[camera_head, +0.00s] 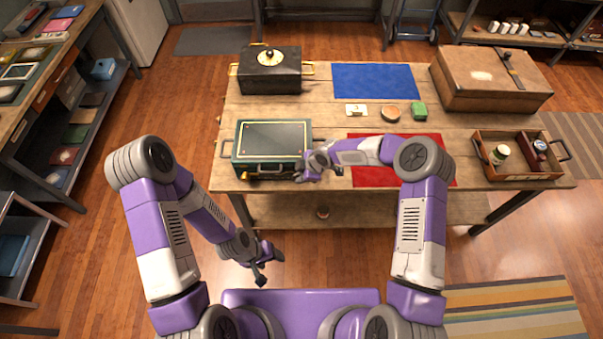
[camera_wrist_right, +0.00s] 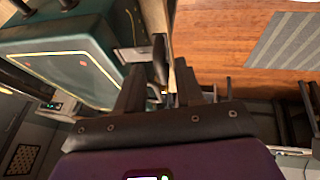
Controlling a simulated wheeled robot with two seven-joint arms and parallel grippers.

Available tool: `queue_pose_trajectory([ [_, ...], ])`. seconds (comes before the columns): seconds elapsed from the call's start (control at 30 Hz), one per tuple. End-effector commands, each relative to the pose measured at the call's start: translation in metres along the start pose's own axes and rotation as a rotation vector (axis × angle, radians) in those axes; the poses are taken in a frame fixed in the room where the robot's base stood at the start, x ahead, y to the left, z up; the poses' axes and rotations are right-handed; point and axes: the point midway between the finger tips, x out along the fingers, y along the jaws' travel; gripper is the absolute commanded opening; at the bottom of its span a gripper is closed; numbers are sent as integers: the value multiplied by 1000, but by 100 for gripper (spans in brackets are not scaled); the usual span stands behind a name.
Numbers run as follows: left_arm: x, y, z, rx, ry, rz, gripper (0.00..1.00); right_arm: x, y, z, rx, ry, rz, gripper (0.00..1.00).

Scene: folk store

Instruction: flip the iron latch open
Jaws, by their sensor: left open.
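A dark green case (camera_head: 270,139) with a gold-lined lid lies shut on the table's front left, with a handle on each side and dark fittings along its front. I cannot pick out an iron latch for certain. My right gripper (camera_head: 304,177) is at the case's front right corner. In the right wrist view the green case (camera_wrist_right: 75,60) is at upper left, and a dark fitting shows beyond my right gripper (camera_wrist_right: 160,85), whose two fingers stand apart. I cannot tell whether they touch it. My left gripper (camera_head: 265,275) is open and empty, low in front of the table.
A black box (camera_head: 270,78) stands behind the green case. A blue mat (camera_head: 375,80) and a red mat (camera_head: 430,175) lie on the table. A brown case (camera_head: 470,75) with a strap and a wooden tray (camera_head: 515,177) stand at right. Small items sit mid-table.

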Motion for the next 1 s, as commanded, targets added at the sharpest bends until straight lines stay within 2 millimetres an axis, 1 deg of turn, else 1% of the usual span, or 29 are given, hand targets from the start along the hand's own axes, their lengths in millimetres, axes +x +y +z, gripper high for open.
queue_pose_trajectory([
  [0.17,0,0,0,0,0,0,63,-2,0,0,0,-1,-1,37],
  [0.27,2,-1,0,0,0,0,63,-10,1,1,0,-1,1,37],
  [0.6,7,-3,0,0,0,0,63,-61,1,1,1,-1,2,37],
  [0.7,8,-3,0,0,0,0,63,-70,1,0,1,0,2,37],
  [0.83,8,-3,0,0,0,0,63,-75,0,0,-1,-1,-1,37],
  [1.0,8,-3,0,0,0,0,63,-76,0,0,-1,0,-1,37],
])
